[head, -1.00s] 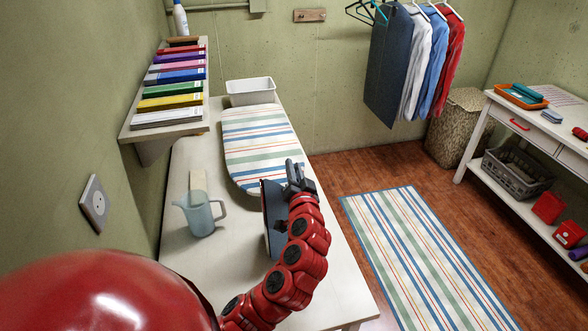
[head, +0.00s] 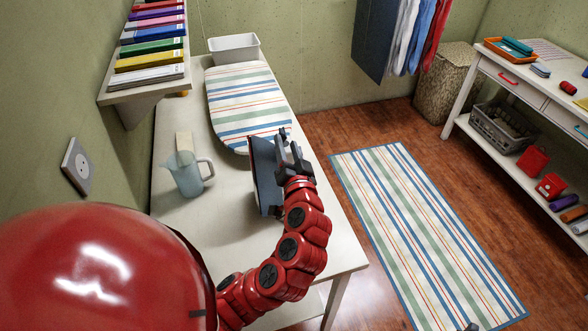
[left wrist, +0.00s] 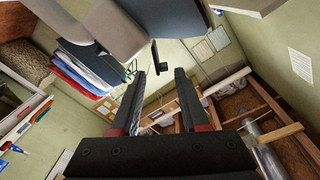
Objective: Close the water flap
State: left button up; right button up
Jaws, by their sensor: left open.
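A dark blue, flat-faced object that looks like an iron (head: 265,178) stands upright on the pale table (head: 225,245), its flat face to the left. My left gripper (head: 286,150) is open and empty at its right side, near the top. In the left wrist view, the gripper's fingers (left wrist: 160,85) are apart with nothing between them. A blue part (left wrist: 180,22) and rounded grey parts of the iron (left wrist: 118,28) show close above them. My right gripper cannot be recognised in view.
A translucent jug (head: 185,175) stands left of the iron. A striped ironing board (head: 245,100) and a white bin (head: 234,48) are behind. A shelf of folders (head: 150,77) juts from the left wall. A striped rug (head: 420,225) lies right. A small dark tip shows at the bottom edge.

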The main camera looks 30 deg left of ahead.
pick_arm(q)
jog(key=p+v, duration=0.4)
jog(key=v, duration=0.5)
jog(key=shift+r, duration=0.2)
jog(key=shift+a, duration=0.1)
